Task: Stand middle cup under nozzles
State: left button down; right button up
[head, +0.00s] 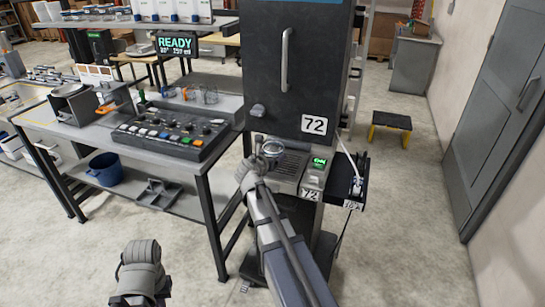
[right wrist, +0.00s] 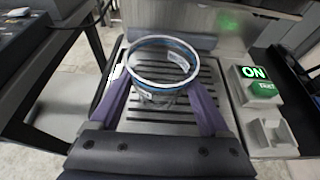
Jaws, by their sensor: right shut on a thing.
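A clear cup with a blue band at its rim (right wrist: 163,62) is between the purple fingers of my right gripper (right wrist: 160,92), which is shut on it. The cup is upright over the slotted drip tray (right wrist: 190,120); I cannot tell whether its base touches the slots. In the head view the cup (head: 272,148) shows at the tip of my right gripper (head: 262,160), in front of the dark dispenser cabinet (head: 290,75) marked 72. The nozzles are not visible. My left gripper (head: 140,272) is low in the head view, away from the cup; its fingers are unclear.
Several clear cups (head: 203,95) stand on the table at left, behind a button panel (head: 172,130). A green ON switch (right wrist: 253,73) is right of the tray. A blue bucket (head: 107,168) sits on the lower shelf. The floor at right is open near a stool (head: 389,120).

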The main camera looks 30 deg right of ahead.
jog(key=shift+f+b, duration=0.65)
jog(key=o, duration=1.2)
jog(key=shift+c, duration=0.2)
jog(key=shift+s+a+r, duration=0.1)
jog(key=shift+r, duration=0.05)
jog(key=p+v, duration=0.3)
jog(key=v, duration=0.4)
jog(key=shift+s+a+r, duration=0.15)
jog(key=shift+s, duration=0.05)
